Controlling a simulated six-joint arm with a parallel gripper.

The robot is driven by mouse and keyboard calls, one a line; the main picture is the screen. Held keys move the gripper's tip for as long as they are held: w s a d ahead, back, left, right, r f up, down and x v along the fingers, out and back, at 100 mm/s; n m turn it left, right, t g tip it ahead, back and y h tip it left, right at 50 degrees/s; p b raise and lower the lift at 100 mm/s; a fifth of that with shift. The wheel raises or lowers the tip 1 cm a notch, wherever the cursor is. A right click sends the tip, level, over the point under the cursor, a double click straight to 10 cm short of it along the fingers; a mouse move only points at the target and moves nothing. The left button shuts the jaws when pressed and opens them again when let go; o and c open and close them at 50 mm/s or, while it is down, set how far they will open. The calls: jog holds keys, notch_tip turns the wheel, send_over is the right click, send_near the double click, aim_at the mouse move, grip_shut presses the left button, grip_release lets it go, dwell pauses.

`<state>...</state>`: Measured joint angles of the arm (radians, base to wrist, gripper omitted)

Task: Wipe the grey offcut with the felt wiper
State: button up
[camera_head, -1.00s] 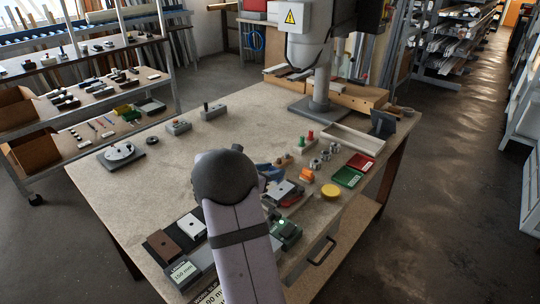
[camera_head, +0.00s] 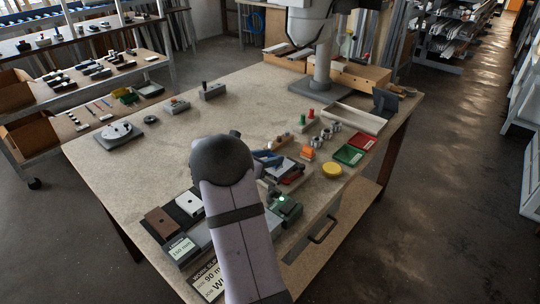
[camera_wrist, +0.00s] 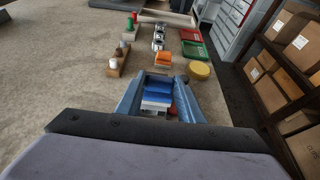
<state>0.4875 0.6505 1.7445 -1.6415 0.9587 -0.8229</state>
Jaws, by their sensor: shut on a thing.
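My gripper (camera_wrist: 158,98) points forward, with its two blue fingers shut on a blue block with a pale underside (camera_wrist: 159,84), which I take as the felt wiper. In the head view the gripper (camera_head: 268,160) is partly hidden behind my own wrist. A pale grey piece (camera_head: 286,169), which looks like the grey offcut, lies on a dark and red base just beside the fingers. In the wrist view pale and red surfaces show below the block, between the fingers. I cannot tell whether the wiper touches the offcut.
An orange block (camera_head: 307,154) and a yellow disc (camera_head: 332,170) stand to the right. Red (camera_head: 363,140) and green (camera_head: 348,155) trays lie beyond. A green device with a lit spot (camera_head: 286,207) is nearer. Brown (camera_head: 161,222) and white (camera_head: 189,203) pieces lie left. The bench's middle is clear.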

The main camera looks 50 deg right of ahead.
notch_tip(320, 180, down, 3)
jog(key=shift+f+b, duration=0.1)
jog(key=shift+b, duration=0.7)
jog(key=shift+d+f, duration=0.1)
jog(key=shift+d, duration=0.5)
jog(key=shift+d+p, duration=0.85)
jog(key=shift+d, duration=2.95)
jog(key=shift+p, duration=0.35)
jog(key=a, duration=0.2)
jog(key=shift+a, duration=3.3)
jog(key=shift+w+a+p, duration=0.15)
jog(key=shift+a+p, duration=0.05)
jog(key=shift+p, duration=0.25)
jog(key=shift+d, duration=0.8)
jog(key=shift+d+b, duration=0.55)
jog(key=shift+d, duration=3.25)
jog(key=shift+a+f+b, duration=0.15)
jog(key=shift+a+b, duration=0.1)
jog(key=shift+b, duration=0.05)
jog(key=shift+a+b, duration=0.55)
jog(key=shift+a, duration=3.7)
notch_tip(320, 180, up, 8)
jog(key=p, duration=0.5)
jog(key=shift+r, duration=0.25)
